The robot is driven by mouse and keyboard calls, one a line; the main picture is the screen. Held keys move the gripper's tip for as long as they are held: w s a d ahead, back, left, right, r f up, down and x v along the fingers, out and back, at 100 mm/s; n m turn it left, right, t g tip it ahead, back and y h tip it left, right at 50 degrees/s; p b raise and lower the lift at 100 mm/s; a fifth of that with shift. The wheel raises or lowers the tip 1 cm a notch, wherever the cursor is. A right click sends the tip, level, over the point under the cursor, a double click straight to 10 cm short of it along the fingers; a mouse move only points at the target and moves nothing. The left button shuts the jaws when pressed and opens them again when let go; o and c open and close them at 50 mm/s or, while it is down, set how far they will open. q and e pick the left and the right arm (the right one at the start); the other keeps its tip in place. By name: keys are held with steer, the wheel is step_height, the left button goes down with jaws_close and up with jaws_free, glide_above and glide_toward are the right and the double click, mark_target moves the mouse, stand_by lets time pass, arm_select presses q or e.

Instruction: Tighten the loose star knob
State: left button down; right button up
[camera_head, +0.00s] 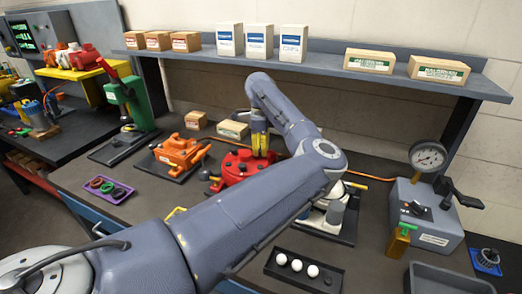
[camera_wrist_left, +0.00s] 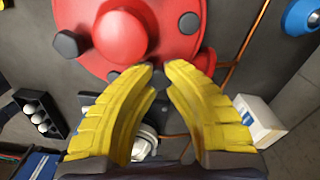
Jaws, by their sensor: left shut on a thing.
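A red round housing (camera_head: 236,168) with a domed middle stands on the bench, and it also fills the top of the left wrist view (camera_wrist_left: 160,45). Dark knobs sit around its rim, one at the left (camera_wrist_left: 68,43) and one at the right (camera_wrist_left: 188,22) of the dome. My left gripper (camera_head: 260,145) reaches down onto the housing from above. Its yellow fingers (camera_wrist_left: 158,75) close together at the housing's near rim, shut on a star knob that they mostly hide. I cannot tell from here how far the knob is screwed in. My right gripper is not in view.
An orange motor (camera_head: 180,152) and a green press stand left of the housing. A purple tray (camera_head: 108,190) lies front left. A black tray with white balls (camera_head: 300,268) and a grey gauge box (camera_head: 425,212) are to the right. A shelf (camera_head: 330,62) with boxes runs behind.

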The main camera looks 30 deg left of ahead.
arm_select(q)
steer(key=shift+r, duration=0.1)
steer(key=c, duration=1.2)
jaws_free()
steer(key=shift+o, duration=0.2)
step_height(320, 180, up, 12)
